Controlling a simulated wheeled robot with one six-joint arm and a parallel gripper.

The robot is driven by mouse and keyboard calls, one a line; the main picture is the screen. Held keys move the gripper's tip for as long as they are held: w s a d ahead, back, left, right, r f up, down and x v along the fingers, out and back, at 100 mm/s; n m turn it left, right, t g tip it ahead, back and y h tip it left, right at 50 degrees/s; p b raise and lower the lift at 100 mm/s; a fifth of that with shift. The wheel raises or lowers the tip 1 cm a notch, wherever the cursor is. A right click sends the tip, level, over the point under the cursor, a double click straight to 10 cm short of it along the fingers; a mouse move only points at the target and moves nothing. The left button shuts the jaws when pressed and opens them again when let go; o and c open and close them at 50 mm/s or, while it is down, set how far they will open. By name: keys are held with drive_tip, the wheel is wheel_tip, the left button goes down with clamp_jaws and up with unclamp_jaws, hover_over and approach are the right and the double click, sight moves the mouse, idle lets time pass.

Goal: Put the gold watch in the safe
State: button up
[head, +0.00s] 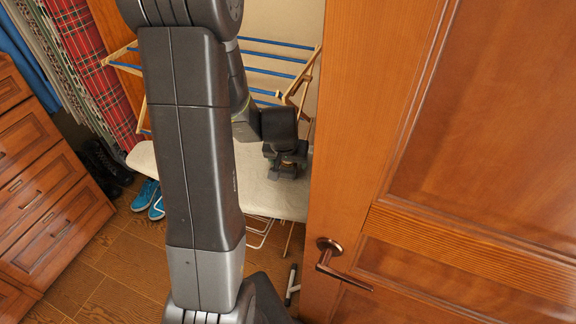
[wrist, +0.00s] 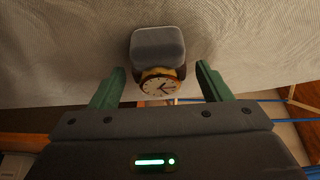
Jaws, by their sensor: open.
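The gold watch (wrist: 161,84) has a cream dial with dark numerals. It sits on a small grey cushion-like block (wrist: 157,45) on the pale cloth of the ironing board (head: 160,160). My gripper (wrist: 160,72) is open, with one green finger on each side of the watch and a visible gap on both sides. In the head view my gripper (head: 285,168) is low over the board's right part, and it largely hides the watch there. No safe can be made out in either view.
A wooden door (head: 490,130) with a handle (head: 335,265) fills the right side. A drying rack (head: 270,65) with blue rails stands behind the board. Drawers (head: 40,200) are at left, with blue shoes (head: 150,198) and dark shoes on the floor. Clothes hang at upper left.

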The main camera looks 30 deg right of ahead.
drive_tip(key=shift+w+d+f, duration=0.15)
drive_tip(key=shift+w+f, duration=0.05)
drive_tip(key=shift+f, duration=0.45)
